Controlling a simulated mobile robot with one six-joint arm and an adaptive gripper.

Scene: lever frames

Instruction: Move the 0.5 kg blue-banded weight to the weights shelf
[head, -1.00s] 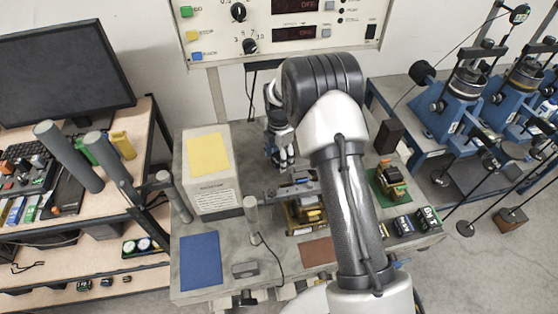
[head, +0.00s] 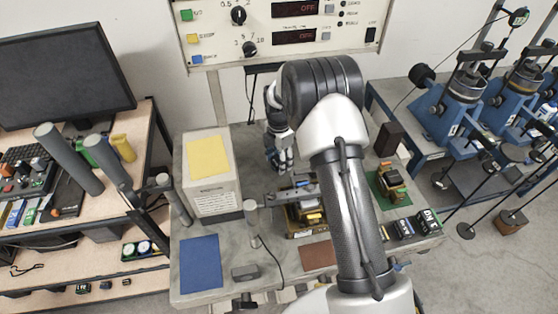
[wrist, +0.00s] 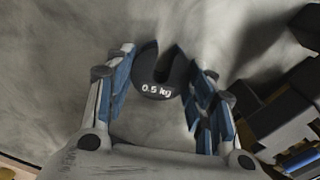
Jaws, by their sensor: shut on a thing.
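The weight (wrist: 161,72) is a dark slotted disc marked "0.5 kg", seen between the two fingers in the wrist view. My gripper (wrist: 163,95) is shut on it, with blue-padded fingers on its left and right sides. No blue band can be made out on the face I see. In the head view my gripper (head: 281,160) is over the back of the grey bench, right of the white box with the yellow top; the weight cannot be made out there. A lower shelf (head: 50,293) at the left carries several small dark objects; I cannot tell if it is the weights shelf.
The white box (head: 212,180) stands left of my gripper. A metal post (head: 251,220) and a device with a coil (head: 305,212) stand in front. A monitor (head: 65,72) is at the left, the control panel (head: 285,28) behind. Blue machines (head: 450,105) stand at the right.

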